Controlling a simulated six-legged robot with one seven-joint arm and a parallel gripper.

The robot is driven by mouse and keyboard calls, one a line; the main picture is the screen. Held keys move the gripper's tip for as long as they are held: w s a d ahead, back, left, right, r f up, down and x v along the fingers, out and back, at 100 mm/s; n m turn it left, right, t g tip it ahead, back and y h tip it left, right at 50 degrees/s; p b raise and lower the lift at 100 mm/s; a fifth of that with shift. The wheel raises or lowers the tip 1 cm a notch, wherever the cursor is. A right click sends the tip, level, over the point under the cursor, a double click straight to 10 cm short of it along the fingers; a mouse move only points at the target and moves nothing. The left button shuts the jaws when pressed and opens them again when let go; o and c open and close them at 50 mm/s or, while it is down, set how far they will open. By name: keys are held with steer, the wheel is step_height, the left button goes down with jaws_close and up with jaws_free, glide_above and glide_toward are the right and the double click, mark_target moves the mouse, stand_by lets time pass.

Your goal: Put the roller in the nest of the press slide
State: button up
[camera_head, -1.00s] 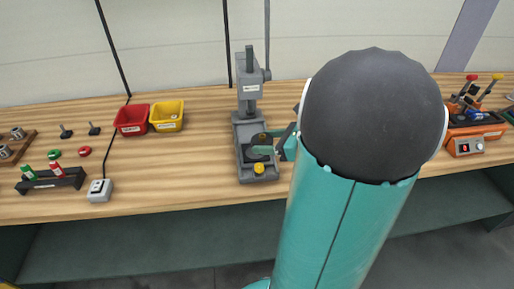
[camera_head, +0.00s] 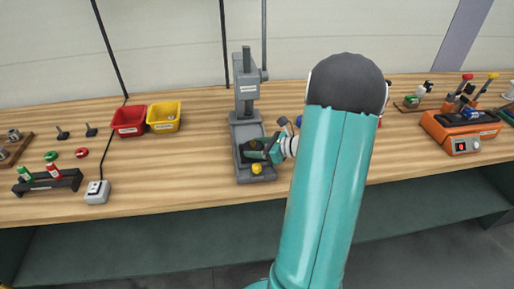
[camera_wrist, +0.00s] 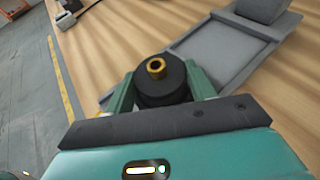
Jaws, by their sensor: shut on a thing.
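My gripper (camera_wrist: 160,92) is shut on the roller (camera_wrist: 172,72), a black cylinder with a brass centre, seen from above between the two green fingers in the wrist view. My gripper (camera_head: 262,152) is over the front part of this base. A grey railed plate of the press (camera_wrist: 215,52) lies behind the roller in the wrist view. The nest is hidden, and I cannot tell whether the roller touches it.
Red bin (camera_head: 129,120) and yellow bin (camera_head: 164,117) stand left of the press. A dark rack (camera_head: 48,181) and a white switch box (camera_head: 97,191) are farther left. An orange device (camera_head: 460,131) stands at the right. Bare wood lies between the bins and press.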

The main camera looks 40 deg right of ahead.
steer(key=shift+f, duration=0.15)
steer(key=o, duration=1.4)
